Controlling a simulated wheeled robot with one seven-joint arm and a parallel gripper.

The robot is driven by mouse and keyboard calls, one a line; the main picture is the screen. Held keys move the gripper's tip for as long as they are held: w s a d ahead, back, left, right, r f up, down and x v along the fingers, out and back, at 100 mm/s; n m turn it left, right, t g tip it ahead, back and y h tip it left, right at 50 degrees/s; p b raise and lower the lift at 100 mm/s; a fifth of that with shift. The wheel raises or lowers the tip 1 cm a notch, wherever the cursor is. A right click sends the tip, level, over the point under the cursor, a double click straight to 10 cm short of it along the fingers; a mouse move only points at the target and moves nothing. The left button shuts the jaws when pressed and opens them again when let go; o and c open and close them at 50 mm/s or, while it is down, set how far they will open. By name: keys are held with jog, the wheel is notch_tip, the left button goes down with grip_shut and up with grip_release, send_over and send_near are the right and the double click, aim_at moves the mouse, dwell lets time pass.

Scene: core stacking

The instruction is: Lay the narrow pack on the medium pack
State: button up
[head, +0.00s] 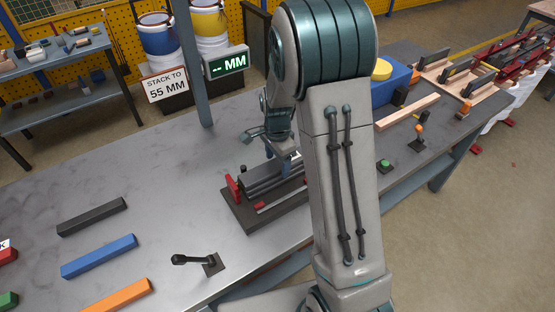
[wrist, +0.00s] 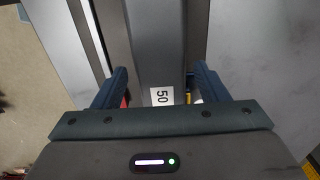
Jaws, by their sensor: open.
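My gripper (wrist: 160,80) is open in the wrist view, with one dark blue finger on each side of a grey pack (wrist: 160,35) labelled 50. A gap shows beside the fingers, so I cannot tell of any contact. In the head view my gripper (head: 287,163) is low over the fixture on the bench, partly hidden by my arm. A long dark grey pack (head: 262,180) lies in that fixture. I cannot tell which pack is the narrow or the medium one.
The dark fixture base (head: 238,217) has a red clamp part (head: 233,188) at its left end. Black (head: 92,216), blue (head: 99,256) and orange (head: 117,296) bars lie at left. A lever (head: 196,261) stands in front. A sign (head: 167,85) reads STACK TO 55 MM; the display (head: 226,63) shows no number.

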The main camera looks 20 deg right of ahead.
aim_at(277, 164)
notch_tip(277, 164, up, 11)
jog(key=s+r+n+t, duration=0.1)
jog(key=s+r+n, duration=0.1)
jog(key=s+n, duration=0.5)
jog(key=s+r+n+t, duration=0.2)
jog(key=s+n, duration=0.5)
jog(key=s, duration=0.7)
jog(key=shift+b+v, duration=0.35)
jog(key=shift+v, duration=0.5)
jog(key=shift+r, duration=0.1)
